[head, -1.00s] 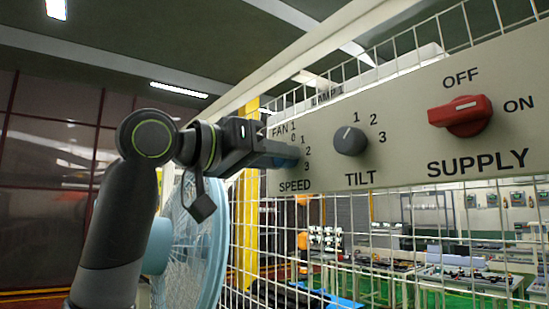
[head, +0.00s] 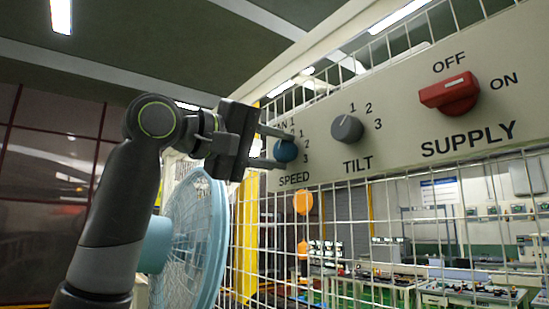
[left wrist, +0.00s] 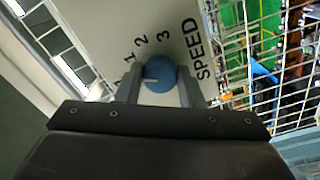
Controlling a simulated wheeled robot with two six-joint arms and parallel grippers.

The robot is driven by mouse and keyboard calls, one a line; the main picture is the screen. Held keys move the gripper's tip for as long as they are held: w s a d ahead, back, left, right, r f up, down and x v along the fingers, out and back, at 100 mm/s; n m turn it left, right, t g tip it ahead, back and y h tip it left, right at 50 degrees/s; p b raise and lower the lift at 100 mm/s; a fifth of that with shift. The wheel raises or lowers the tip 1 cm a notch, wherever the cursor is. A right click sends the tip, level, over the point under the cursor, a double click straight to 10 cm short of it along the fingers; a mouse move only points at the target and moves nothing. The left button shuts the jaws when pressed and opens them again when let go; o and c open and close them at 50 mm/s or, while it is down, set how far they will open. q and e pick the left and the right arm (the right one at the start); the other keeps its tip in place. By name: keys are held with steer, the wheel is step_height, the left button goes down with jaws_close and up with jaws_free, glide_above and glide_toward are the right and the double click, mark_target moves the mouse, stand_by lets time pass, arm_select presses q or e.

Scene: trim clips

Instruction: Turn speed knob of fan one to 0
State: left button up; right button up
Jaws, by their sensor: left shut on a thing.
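The blue speed knob (head: 287,152) of fan one sits on the beige panel (head: 400,150) above the word SPEED. My left gripper (head: 284,149) is at the knob, one finger above it and one below. In the left wrist view the fingers lie on both sides of the knob (left wrist: 161,72). The white line on the knob points left in that view, toward the low end of the scale, below the 1. The 0 is partly hidden by a finger, so exact alignment is hard to tell. My right gripper is not in view.
A grey tilt knob (head: 347,129) and a red supply switch (head: 450,94) are on the same panel, to the right. White wire mesh (head: 400,215) lies behind and under the panel.

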arm_select(q)
steer(key=n+b, duration=0.1)
steer(key=n, duration=0.2)
steer(key=shift+n+b, duration=0.65)
steer(key=shift+n, duration=0.65)
steer(key=o, duration=1)
steer(key=shift+c, duration=0.2)
